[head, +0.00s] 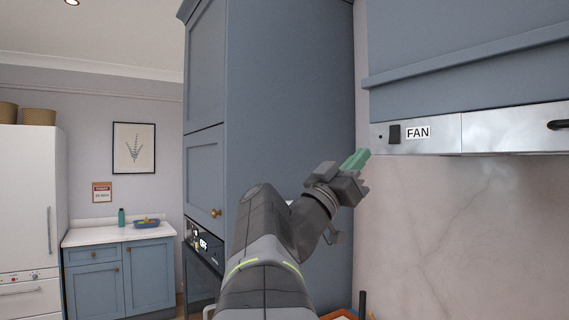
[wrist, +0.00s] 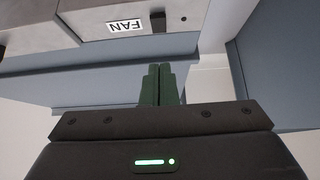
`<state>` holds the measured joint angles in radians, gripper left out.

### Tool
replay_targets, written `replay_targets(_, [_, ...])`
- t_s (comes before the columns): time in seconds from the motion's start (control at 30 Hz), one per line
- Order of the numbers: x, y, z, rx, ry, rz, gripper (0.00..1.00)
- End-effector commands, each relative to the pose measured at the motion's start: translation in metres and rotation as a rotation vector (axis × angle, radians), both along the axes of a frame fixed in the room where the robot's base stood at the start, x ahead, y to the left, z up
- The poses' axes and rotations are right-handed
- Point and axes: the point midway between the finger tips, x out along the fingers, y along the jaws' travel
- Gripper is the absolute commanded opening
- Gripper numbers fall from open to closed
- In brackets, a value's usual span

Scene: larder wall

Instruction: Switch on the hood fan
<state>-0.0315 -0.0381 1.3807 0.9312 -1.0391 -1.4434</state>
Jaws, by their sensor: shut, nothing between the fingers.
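The hood (head: 485,132) is a metal strip under blue cabinetry at the upper right of the head view. A dark rocker switch (head: 394,134) sits near its left end, beside a FAN label (head: 418,132) and a small dark dot (head: 381,136). In the wrist view the switch (wrist: 158,22) and the upside-down FAN label (wrist: 125,27) show at the top. My gripper (head: 356,159) has green fingers, shut and empty, below and left of the switch and apart from it. The fingers (wrist: 158,84) also show in the wrist view. I cannot tell the switch's position.
A tall blue cabinet (head: 290,110) with an oven stands left of my arm. A marble wall (head: 460,220) lies below the hood. A dark handle or knob (head: 558,125) is at the hood's right. A white fridge (head: 28,200) and counter (head: 118,234) are far left.

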Motion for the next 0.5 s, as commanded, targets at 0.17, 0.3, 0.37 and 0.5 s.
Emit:
replay_targets(0.17, [0.015, -0.027, 0.027, 0.000, 0.000, -0.005, 0.00])
replay_targets(0.3, [0.027, -0.046, 0.031, 0.000, 0.004, -0.004, 0.00])
replay_targets(0.37, [0.031, -0.052, 0.030, 0.000, 0.003, -0.003, 0.00])
replay_targets(0.5, [0.038, -0.064, 0.027, 0.000, 0.003, -0.002, 0.00])
